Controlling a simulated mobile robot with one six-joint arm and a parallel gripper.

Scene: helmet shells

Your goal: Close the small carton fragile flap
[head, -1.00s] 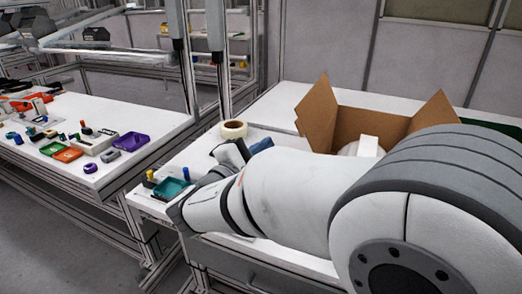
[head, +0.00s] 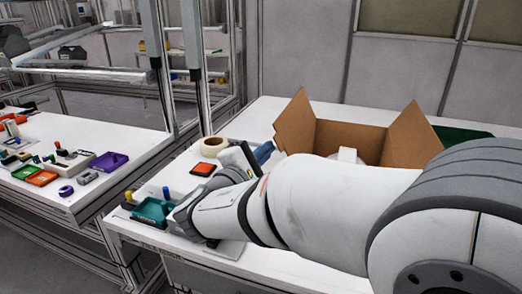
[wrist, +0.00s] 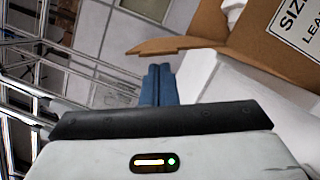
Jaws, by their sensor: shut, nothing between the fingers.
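An open brown carton (head: 345,134) stands on the white bench in the head view. Its left flap (head: 294,122) and right flap (head: 416,128) stick up. No fragile marking is readable, so I cannot tell which flap bears it. A white thing (head: 347,155) shows inside. My gripper (head: 265,152) has blue fingers, shut and empty, just left of the carton's left flap; my arm hides the carton's near side. In the wrist view the shut fingers (wrist: 158,72) point toward a brown cardboard edge (wrist: 178,45). A printed label (wrist: 298,20) is on the cardboard there.
A tape roll (head: 213,146), a red-orange pad (head: 203,169) and a teal tray (head: 154,209) lie left of my gripper. A side table (head: 120,155) with small parts and trays is further left. A green surface (head: 460,134) lies behind the carton at right.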

